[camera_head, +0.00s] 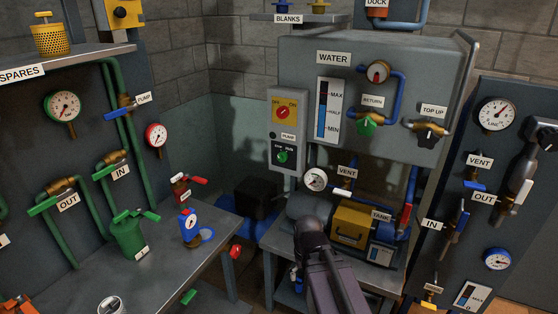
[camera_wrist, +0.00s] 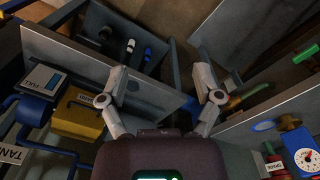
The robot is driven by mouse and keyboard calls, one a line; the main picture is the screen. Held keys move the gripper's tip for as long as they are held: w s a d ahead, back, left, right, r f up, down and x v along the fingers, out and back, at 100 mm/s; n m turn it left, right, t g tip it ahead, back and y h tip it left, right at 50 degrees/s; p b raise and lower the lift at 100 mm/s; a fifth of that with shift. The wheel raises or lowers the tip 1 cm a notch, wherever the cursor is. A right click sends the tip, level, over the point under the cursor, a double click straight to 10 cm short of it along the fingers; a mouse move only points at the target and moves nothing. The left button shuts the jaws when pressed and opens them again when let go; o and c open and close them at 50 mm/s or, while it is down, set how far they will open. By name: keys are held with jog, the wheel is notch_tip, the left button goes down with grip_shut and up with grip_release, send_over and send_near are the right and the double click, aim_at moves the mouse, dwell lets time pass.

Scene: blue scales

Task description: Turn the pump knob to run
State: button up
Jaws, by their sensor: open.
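The pump knob (camera_head: 282,156) is a small green knob on a black plate with STOP and RUN markings, under the PUMP label (camera_head: 288,136). It is on the lower part of a grey control box (camera_head: 299,152) left of the water gauge. Its pointer is too small to read surely. Above it is a red knob (camera_head: 285,112) on a yellow OFF/ON plate. My gripper (camera_wrist: 158,65) is open and empty in the wrist view, its fingers wide apart. In the head view my dark arm rises below and right of the knob; the fingertips cannot be made out. The knob is not visible in the wrist view.
The grey water tank (camera_head: 420,85) carries a green return valve (camera_head: 366,122) and a top-up valve (camera_head: 430,134). A round gauge (camera_head: 315,180) sits just below the control box. A yellow box (camera_head: 354,224) stands below the tank.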

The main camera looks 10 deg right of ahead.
jog(key=w+d+n+t+h+b, duration=0.25)
jog(key=w+n+h, duration=0.3)
jog(key=w, duration=0.45)
jog(key=n+t+h+b, duration=0.2)
jog(key=n+t+h, duration=0.3)
jog(key=n+t, duration=1.15)
send_near(280, 159)
jog(key=s+a+r+n+g, duration=0.2)
jog(key=a+r+n+g, duration=0.1)
jog(key=n+g, duration=0.15)
jog(key=shift+s+a+r, duration=0.1)
jog(key=shift+s+a, duration=0.15)
jog(key=shift+w+d, duration=0.1)
jog(key=x, duration=1.3)
jog(key=shift+w+d, duration=0.2)
jog(key=shift+w, duration=0.1)
jog(key=c, duration=1.1)
